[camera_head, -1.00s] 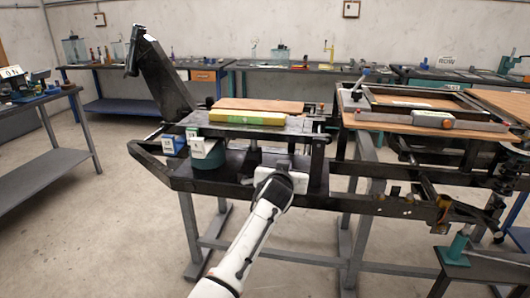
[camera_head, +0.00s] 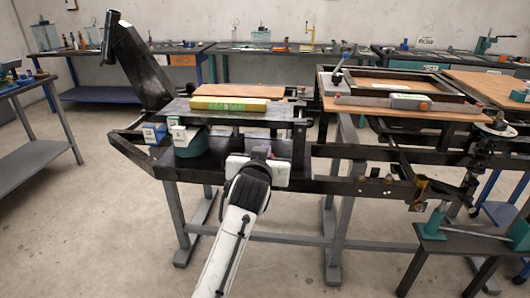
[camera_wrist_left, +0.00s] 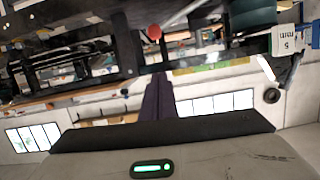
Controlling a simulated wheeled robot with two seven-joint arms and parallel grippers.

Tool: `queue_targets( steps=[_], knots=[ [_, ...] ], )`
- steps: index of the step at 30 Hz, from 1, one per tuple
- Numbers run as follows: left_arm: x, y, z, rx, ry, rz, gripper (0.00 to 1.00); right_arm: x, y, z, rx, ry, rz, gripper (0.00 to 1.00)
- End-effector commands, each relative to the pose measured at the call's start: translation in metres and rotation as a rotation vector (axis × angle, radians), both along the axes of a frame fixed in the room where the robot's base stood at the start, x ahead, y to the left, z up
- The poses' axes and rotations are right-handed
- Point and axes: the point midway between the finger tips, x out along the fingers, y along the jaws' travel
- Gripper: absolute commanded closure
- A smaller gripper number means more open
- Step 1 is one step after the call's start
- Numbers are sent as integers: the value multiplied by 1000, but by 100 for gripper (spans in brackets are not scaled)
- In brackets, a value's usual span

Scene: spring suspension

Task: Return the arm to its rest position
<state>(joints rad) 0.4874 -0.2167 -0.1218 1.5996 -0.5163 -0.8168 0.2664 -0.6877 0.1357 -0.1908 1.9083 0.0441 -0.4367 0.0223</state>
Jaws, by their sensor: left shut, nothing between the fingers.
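My left arm comes in from the bottom middle of the head view. Its white gripper (camera_head: 261,153) is in front of the black suspension frame (camera_head: 345,187), over or near its front beam; I cannot tell whether it touches. In the left wrist view, the dark fingers (camera_wrist_left: 158,98) are together with nothing between them. The frame shows upside down behind them. My right gripper is in neither view.
A yellow-green box (camera_head: 228,104) and a wooden board (camera_head: 235,91) lie on the frame's upper plate. White and blue boxes (camera_head: 177,133) and a teal round part (camera_head: 190,146) stand at its left. Open floor (camera_head: 80,230) lies left.

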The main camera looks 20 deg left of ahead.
Motion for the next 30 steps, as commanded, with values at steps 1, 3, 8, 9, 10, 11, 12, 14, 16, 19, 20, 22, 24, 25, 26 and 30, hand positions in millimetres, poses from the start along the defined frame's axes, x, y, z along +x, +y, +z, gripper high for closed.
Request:
queue_targets(
  steps=[1,3,8,9,10,11,12,14,16,19,20,22,24,25,26,30],
  knots=[
    [0,0,0,0,0,0,100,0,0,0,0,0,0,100],
    [0,0,0,0,0,0,100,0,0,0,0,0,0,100],
    [1,0,0,0,0,0,100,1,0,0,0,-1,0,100],
    [2,0,0,1,0,0,100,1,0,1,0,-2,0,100],
    [3,0,0,1,0,0,100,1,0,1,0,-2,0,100],
    [4,0,-1,2,0,0,100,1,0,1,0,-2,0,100],
    [7,0,-1,2,-1,-1,100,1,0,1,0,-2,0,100],
    [13,1,-2,3,0,-1,100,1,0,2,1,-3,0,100],
    [22,2,-4,2,-1,-1,100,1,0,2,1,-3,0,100],
    [36,5,-8,2,-1,0,100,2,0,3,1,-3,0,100],
    [41,5,-9,2,0,1,100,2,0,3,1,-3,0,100],
    [50,6,-12,4,1,0,100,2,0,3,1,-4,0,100],
    [60,8,-14,3,0,0,100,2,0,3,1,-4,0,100],
    [64,8,-15,3,0,0,100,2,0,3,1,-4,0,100],
    [68,8,-16,2,0,1,100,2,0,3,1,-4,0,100],
    [85,11,-21,1,-1,1,100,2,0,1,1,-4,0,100]
  ],
)
